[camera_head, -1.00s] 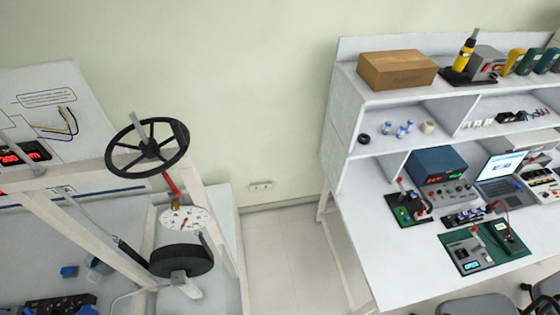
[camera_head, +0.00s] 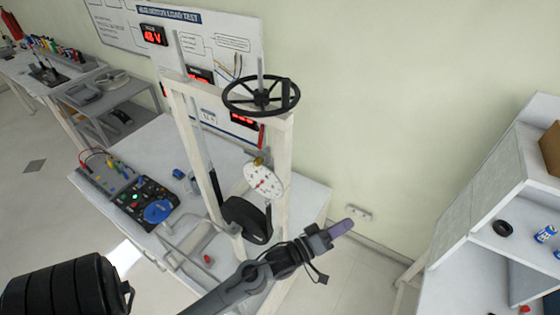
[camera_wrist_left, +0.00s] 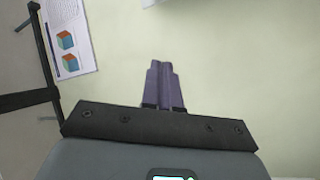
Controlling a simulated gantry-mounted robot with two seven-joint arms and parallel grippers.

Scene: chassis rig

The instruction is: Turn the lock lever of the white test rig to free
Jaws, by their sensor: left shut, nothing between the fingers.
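The white test rig (camera_head: 285,175) stands on a white bench, with a black handwheel (camera_head: 262,97) on top and a round white dial (camera_head: 263,181) below it. A short red lever (camera_head: 261,136) sits on the rig between the handwheel and the dial. I take it for the lock lever, but its setting cannot be read. My left gripper (camera_head: 343,228) is shut and empty, to the right of and in front of the rig, apart from it. Its purple fingers (camera_wrist_left: 164,86) lie together in the left wrist view, against bare wall. My right gripper is not in view.
A control box with a blue knob (camera_head: 158,211) and a black wheel (camera_head: 246,220) are on the bench side. A white shelf unit (camera_head: 480,215) stands at the right. A poster (camera_wrist_left: 70,38) shows in the wrist view.

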